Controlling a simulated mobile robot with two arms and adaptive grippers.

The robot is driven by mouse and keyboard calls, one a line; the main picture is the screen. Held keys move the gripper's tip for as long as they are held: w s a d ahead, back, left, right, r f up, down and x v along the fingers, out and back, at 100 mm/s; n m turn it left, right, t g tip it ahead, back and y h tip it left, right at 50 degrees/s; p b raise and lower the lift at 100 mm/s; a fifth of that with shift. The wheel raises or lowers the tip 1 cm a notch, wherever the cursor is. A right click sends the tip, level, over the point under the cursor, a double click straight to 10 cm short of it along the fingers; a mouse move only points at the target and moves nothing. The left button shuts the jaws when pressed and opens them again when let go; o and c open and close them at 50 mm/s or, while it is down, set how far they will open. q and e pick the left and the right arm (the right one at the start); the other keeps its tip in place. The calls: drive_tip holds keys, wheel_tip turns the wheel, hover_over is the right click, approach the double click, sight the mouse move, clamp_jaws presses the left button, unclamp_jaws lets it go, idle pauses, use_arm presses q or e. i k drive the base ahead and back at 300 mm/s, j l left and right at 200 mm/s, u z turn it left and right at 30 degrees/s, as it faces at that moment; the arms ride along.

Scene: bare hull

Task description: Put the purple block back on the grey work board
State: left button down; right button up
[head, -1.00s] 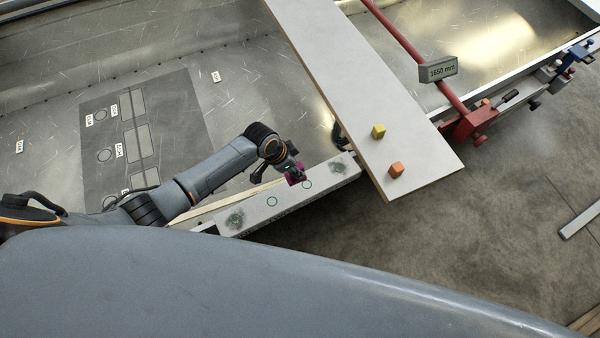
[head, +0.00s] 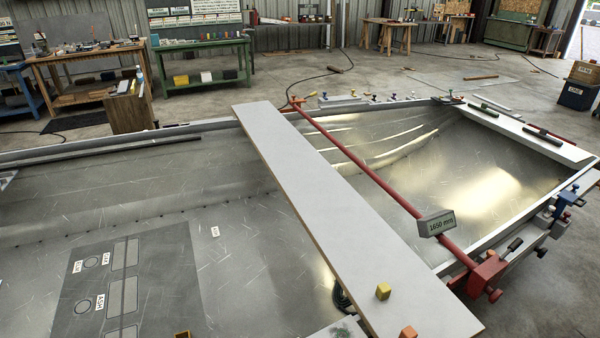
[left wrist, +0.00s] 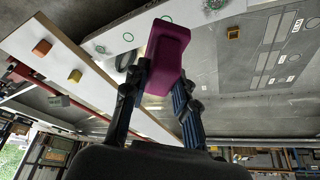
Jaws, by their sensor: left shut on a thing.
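The purple block (left wrist: 166,48) is held in my left gripper (left wrist: 162,80), seen in the left wrist view with a finger on each side of it. The left arm is outside the head view. The long pale grey board (head: 330,195) lies across the hull in the head view. It also shows in the left wrist view (left wrist: 105,92), to the left of and beyond the gripper. A yellow block (head: 383,291) and an orange block (head: 408,332) sit on its near end. The purple block appears apart from the board. My right gripper is in neither view.
A red bar (head: 385,190) with a "1650 mm" tag (head: 436,223) spans the hull to the board's right, ending in a red clamp (head: 486,274). A dark panel with outlines (head: 165,270) lies in the hull at left. Most of the board's top is clear.

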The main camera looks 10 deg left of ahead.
sight(445, 312)
drive_tip(key=i+l+u, duration=0.2)
drive_tip(key=l, duration=0.6)
drive_tip(key=i+l+u, duration=0.15)
drive_tip(key=l, duration=0.7)
drive_tip(key=i+l+u, duration=0.2)
drive_tip(key=l, duration=0.65)
drive_tip(key=l+u, duration=0.15)
drive_tip(key=l, duration=0.7)
